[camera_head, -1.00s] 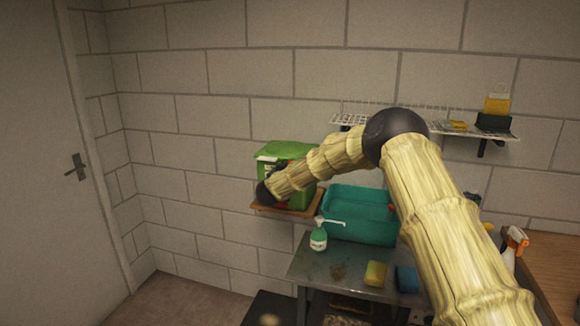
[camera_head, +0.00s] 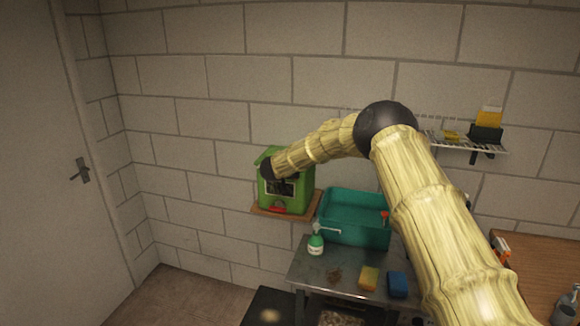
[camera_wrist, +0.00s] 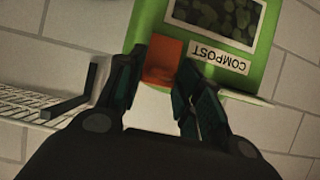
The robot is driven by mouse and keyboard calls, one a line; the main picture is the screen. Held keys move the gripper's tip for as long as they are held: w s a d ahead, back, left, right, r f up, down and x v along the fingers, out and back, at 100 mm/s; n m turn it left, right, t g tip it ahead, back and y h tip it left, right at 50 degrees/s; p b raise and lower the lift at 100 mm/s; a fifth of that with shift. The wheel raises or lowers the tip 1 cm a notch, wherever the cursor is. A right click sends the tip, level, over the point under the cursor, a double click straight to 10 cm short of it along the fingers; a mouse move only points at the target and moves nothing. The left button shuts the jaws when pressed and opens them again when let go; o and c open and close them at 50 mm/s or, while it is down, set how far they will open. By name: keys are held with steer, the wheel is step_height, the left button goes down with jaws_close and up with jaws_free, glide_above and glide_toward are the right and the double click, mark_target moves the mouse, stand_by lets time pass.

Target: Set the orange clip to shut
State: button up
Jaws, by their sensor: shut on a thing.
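The orange clip (camera_wrist: 163,62) is on the green compost box (camera_wrist: 262,62), beside the upside-down COMPOST label in the wrist view. My gripper (camera_wrist: 160,70) has its two dark fingers on either side of the clip, shut on it. Part of the clip is hidden by the fingers. In the head view my gripper (camera_head: 268,169) is at the upper front of the box (camera_head: 296,199), and its fingers and the clip cannot be made out there.
The box stands on a small wooden wall shelf (camera_head: 304,212). A teal basin (camera_head: 351,232), a soap bottle (camera_head: 316,243), a yellow sponge (camera_head: 369,278) and a blue sponge (camera_head: 397,284) are on the metal table. A wire shelf (camera_head: 463,145) is on the wall at right.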

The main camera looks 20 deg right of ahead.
steer(key=shift+w+d+g+p, duration=0.15)
steer(key=shift+g+p, duration=0.15)
steer(key=shift+p, duration=0.4)
steer(key=o, duration=0.7)
steer(key=shift+o, duration=0.2)
steer(key=v, duration=1.2)
steer(key=shift+d, duration=0.25)
steer(key=shift+f, duration=0.1)
